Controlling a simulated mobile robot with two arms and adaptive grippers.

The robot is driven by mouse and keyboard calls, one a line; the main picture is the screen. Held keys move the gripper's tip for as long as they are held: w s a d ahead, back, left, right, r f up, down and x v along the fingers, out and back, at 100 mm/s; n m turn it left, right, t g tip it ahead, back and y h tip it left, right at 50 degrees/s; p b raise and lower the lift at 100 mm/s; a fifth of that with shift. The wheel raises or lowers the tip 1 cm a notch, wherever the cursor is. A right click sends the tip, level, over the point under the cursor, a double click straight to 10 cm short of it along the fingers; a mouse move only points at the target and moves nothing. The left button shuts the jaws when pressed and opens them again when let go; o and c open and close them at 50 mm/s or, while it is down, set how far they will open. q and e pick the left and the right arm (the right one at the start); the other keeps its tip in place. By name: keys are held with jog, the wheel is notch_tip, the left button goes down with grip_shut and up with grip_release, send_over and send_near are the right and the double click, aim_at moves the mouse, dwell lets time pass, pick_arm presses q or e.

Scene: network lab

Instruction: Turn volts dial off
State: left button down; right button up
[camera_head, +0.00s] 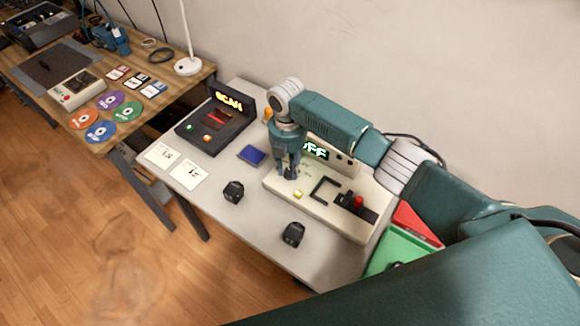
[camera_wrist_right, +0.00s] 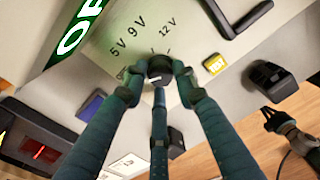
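The volts dial (camera_wrist_right: 160,69) is a small black round knob on the cream panel of a power unit (camera_head: 338,217). Labels 5V, 9V and 12V are printed around it in the right wrist view. A white mark on the knob points toward the lower left there. The unit's green-lit display (camera_head: 316,149) reads "OFF", partly hidden by my arm. My right gripper (camera_head: 288,176) points down over the panel's left end. In the right wrist view its fingers (camera_wrist_right: 160,80) close in around the knob, with tips against its sides. My left gripper is not in view.
A yellow TEST button (camera_head: 298,194), a black bracket handle (camera_head: 324,189) and a red-tipped lever (camera_head: 358,202) are on the panel. Two black blocks (camera_head: 233,191) (camera_head: 293,234) stand in front. A SCAN device (camera_head: 215,120) and a blue square (camera_head: 251,155) are to the left.

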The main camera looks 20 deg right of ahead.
aim_at(288, 170)
jog(key=shift+o, duration=0.9)
jog(key=shift+a, duration=0.1)
notch_tip(288, 170, up, 12)
jog(key=shift+w, duration=0.15)
